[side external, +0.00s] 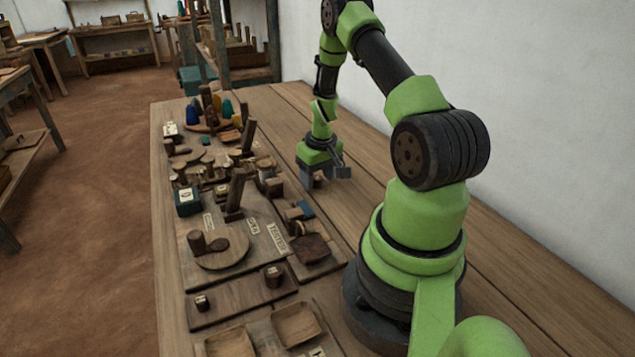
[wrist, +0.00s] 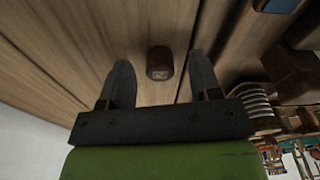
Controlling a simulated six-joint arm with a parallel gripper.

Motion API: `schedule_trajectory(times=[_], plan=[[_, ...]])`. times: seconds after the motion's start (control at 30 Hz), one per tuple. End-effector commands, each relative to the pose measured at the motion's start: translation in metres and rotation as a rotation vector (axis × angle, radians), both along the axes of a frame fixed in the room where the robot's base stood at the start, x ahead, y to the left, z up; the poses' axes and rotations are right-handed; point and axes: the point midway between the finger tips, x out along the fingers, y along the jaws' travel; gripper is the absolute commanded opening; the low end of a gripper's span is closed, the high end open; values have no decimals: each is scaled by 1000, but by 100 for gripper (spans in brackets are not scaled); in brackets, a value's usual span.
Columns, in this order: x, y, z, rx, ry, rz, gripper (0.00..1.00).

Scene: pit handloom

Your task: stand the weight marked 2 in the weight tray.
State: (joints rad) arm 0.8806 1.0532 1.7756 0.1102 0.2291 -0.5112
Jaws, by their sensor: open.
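The weight marked 2 (wrist: 159,64), a small dark wooden block with a pale label, shows in the wrist view on bare table planks. It lies in line with the gap between the fingers of my gripper (wrist: 160,72); neither finger visibly touches it. In the side view my gripper (side external: 325,175) is open and low over the table, right of the crowded boards; the weight cannot be made out there. A long dark wooden board (side external: 238,300), apparently the weight tray, lies at the front with two small marked weights standing on it, one at its left (side external: 202,303) and one at its right (side external: 273,276).
Left of my gripper are upright wooden posts (side external: 235,190), a round board (side external: 220,250) and coloured cones (side external: 227,108). Shallow wooden dishes (side external: 297,324) sit in front. The planks right of the boards look clear.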

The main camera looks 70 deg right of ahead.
Motion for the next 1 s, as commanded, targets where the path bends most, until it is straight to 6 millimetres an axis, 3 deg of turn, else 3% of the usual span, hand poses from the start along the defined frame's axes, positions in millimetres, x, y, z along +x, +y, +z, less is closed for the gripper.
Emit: schedule_trajectory(times=[0.07, 0.3, 0.33, 0.73, 1.0], plan=[[0, 0, 0, 0, 0, 0, 58], [0, 0, 1, 0, 0, 0, 5], [0, 0, 1, 0, 0, 0, 2], [1, -1, 10, -3, -2, 2, 0], [1, -1, 58, -5, -5, 1, 0]])
